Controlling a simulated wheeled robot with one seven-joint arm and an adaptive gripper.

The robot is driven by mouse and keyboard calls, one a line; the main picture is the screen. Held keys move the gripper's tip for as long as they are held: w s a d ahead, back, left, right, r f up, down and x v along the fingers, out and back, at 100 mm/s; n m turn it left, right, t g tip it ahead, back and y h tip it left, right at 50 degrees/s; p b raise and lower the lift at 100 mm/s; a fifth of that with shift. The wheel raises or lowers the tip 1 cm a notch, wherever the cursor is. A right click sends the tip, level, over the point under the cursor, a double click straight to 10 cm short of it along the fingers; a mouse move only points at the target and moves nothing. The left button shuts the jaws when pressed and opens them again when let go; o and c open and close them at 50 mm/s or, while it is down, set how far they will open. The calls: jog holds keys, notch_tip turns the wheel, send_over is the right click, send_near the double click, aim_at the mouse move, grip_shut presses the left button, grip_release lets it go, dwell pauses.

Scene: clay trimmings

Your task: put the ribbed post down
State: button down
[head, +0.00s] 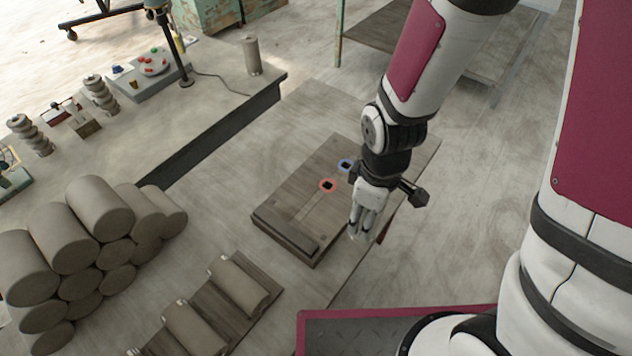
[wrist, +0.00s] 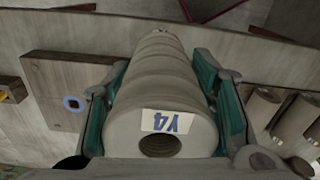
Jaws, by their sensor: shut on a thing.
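The ribbed post (wrist: 158,80) is a grey cylinder with ridges. In the wrist view its near end has a round dark hole and a white label with blue marks, and its length runs away from the camera. My gripper (wrist: 162,105) is shut on it, with a teal-padded finger on each side. In the head view my gripper (head: 362,225) hangs by the right side of a wooden board (head: 290,205); the post is hard to make out there. The board has a red-ringed hole (head: 328,185) and a blue-ringed hole (head: 346,166).
A stack of grey clay cylinders (head: 80,250) stands at left. Two shorter rolls lie on a wooden rack (head: 215,300) in front. Ribbed pieces (head: 100,95), a tray (head: 150,80) and a plain cylinder (head: 251,55) stand on the far-left table. The surface around the board is mostly bare.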

jog(key=shift+w+a+f, duration=0.8)
jog(key=shift+w+a, duration=0.75)
jog(key=shift+w, duration=0.6)
jog(key=shift+w+a+f, duration=0.85)
jog(key=shift+w+a, duration=0.75)
jog(key=shift+w, duration=0.55)
jog(key=shift+w+a+f, duration=0.8)
jog(key=shift+w+a, duration=0.75)
jog(key=shift+w, duration=0.6)
jog(key=shift+f, duration=0.1)
jog(key=c, duration=0.7)
grip_release()
